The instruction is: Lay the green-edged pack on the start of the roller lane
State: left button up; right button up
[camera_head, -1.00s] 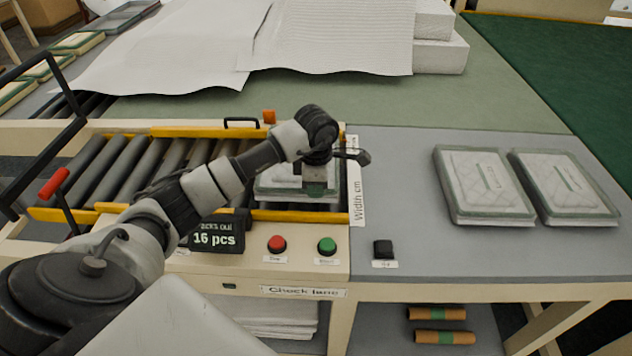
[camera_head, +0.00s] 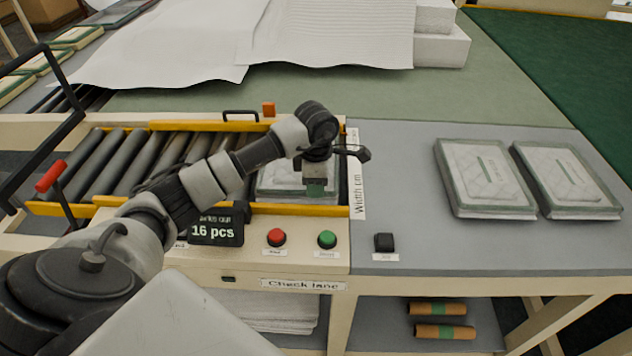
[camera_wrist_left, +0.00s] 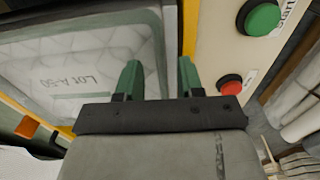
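A pack with a grey-green edge (camera_head: 278,181) lies flat on the roller lane (camera_head: 140,165), at its right end, between the yellow rails. In the left wrist view its quilted top (camera_wrist_left: 75,62) shows a "LOT A-50" label. My left gripper (camera_head: 316,190) is over the front right part of this pack. In the wrist view its two green fingers (camera_wrist_left: 160,78) stand apart with nothing between them. The gripper partly hides the pack in the head view. Two similar packs, a left one (camera_head: 484,180) and a right one (camera_head: 566,182), lie on the grey table. My right gripper is not in view.
The check lane front has a red button (camera_head: 276,237), a green button (camera_head: 327,240) and a "16 pcs" display (camera_head: 215,230). A black handle frame (camera_head: 45,125) rises at the left. White sheets (camera_head: 250,40) lie behind. The grey table (camera_head: 400,180) is clear beside the packs.

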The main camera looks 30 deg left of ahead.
pick_arm(q)
jog(key=shift+r+p, duration=0.6)
jog(key=shift+w+r, duration=0.1)
jog(key=shift+r, duration=0.3)
notch_tip(320, 180, up, 11)
jog(key=b, duration=0.2)
jog(key=shift+r+b, duration=0.15)
jog(key=shift+b, duration=0.25)
dwell(0.3)
